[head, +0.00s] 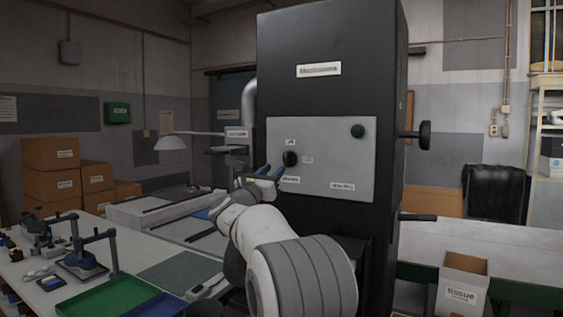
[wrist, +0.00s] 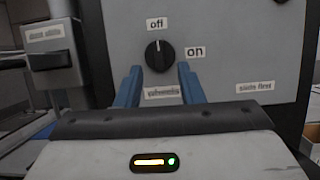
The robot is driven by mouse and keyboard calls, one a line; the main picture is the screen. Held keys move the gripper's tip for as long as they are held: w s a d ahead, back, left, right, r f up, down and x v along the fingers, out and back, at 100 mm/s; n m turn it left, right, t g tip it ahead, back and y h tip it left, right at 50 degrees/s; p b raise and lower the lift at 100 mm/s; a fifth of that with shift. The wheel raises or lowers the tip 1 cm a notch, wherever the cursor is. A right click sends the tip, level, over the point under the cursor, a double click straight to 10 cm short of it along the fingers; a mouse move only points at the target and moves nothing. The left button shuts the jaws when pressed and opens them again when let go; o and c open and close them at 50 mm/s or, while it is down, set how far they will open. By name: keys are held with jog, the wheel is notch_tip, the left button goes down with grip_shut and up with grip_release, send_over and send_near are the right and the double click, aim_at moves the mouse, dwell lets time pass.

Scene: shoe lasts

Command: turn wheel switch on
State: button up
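The wheel switch is a round black knob (head: 290,158) on the light grey panel (head: 330,132) of a tall black machine. In the wrist view the knob (wrist: 159,55) has its pale mark pointing up, toward the "off" label (wrist: 157,24). The "on" label (wrist: 195,52) is to its right. My gripper (head: 271,171) is in front of the panel, just below and left of the knob in the head view. Its two blue fingers (wrist: 160,72) are open and empty, spread wider than the knob. The fingertips appear apart from the knob.
A black handwheel (head: 424,135) and a lever (head: 418,217) stick out of the machine's right side. A workbench with a green tray (head: 105,302) is at the left. A grey box (wrist: 50,45) stands left of the panel.

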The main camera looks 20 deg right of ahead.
aim_at(285, 155)
jog(key=p+x, duration=0.3)
jog(key=x, duration=0.5)
jog(key=shift+a+r, duration=0.15)
grip_shut()
